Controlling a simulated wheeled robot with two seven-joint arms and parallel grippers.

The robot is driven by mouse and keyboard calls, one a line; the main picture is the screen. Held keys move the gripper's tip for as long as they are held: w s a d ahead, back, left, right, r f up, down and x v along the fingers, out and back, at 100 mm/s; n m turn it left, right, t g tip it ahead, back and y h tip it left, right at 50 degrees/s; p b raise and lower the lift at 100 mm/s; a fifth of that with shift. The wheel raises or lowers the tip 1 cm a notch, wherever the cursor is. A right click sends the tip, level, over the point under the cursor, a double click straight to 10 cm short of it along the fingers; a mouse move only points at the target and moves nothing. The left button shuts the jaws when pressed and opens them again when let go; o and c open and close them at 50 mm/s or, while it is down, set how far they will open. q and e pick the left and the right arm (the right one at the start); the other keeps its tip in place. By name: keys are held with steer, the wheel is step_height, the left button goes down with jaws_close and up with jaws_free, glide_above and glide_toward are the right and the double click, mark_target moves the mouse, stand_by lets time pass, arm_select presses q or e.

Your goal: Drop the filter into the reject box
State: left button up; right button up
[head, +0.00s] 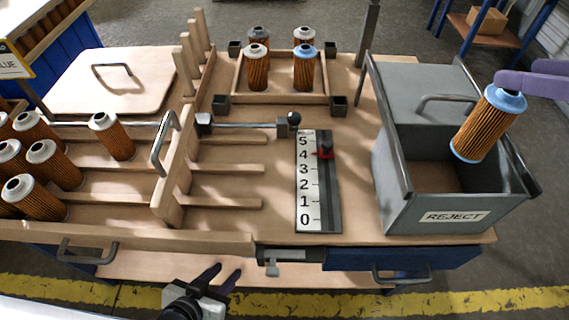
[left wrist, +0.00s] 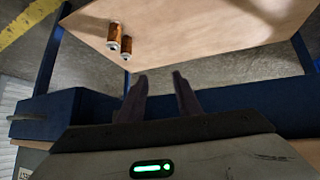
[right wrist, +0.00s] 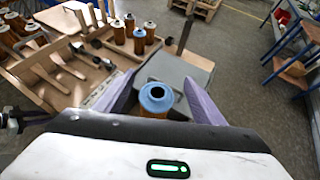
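The filter (head: 484,128), an orange pleated cartridge with blue ends, is in the air over the open front part of the grey reject box (head: 405,215). It appears tilted in the head view. Its blue cap (right wrist: 157,97) lies between the fingers of my right gripper (right wrist: 161,78) in the right wrist view, with a gap on each side. That gripper, with purple fingers, looks open; it comes in from the right in the head view (head: 497,80). My left gripper (head: 226,272) is open and empty before the table's front edge; its dark fingers show in the left wrist view (left wrist: 160,76).
A wooden rack (head: 240,92) holds several filters, one with a blue cap (head: 304,66). More filters (head: 40,200) stand in slotted lanes at left. A numbered scale (head: 307,185) with a red slider (head: 325,151) lies left of the box. A handle (head: 445,100) rises at the box's back.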

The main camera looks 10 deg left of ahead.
steer(key=shift+o, duration=0.6)
steer(key=shift+s+d+r+b, duration=0.2)
steer(key=shift+s+d+b, duration=0.1)
steer(key=shift+s, duration=0.15)
steer(key=b+v, duration=0.2)
steer(key=v, duration=0.7)
steer(key=shift+s, duration=0.15)
